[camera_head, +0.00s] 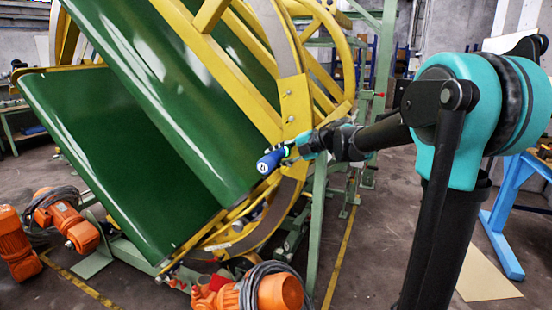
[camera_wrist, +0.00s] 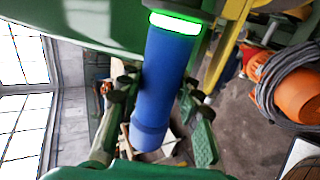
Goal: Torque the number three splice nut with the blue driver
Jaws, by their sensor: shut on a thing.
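The blue driver (camera_head: 269,162) is in my gripper (camera_head: 298,149), held out in front of the yellow ring inverter (camera_head: 296,104). In the wrist view the blue driver (camera_wrist: 166,80) runs between the two fingers of my gripper (camera_wrist: 158,100). A bright green lit band (camera_wrist: 175,22) circles the driver near its dark end at the top of that view. The splice nuts are too small to make out, so I cannot tell number three. Whether the driver touches the ring is unclear.
Large green panels (camera_head: 113,160) fill the ring. An orange motor (camera_head: 279,291) with coiled cable stands below, and other orange motors (camera_head: 66,219) stand at the lower left. A green post (camera_head: 319,215) rises near my arm. A blue-legged table (camera_head: 507,215) stands at right.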

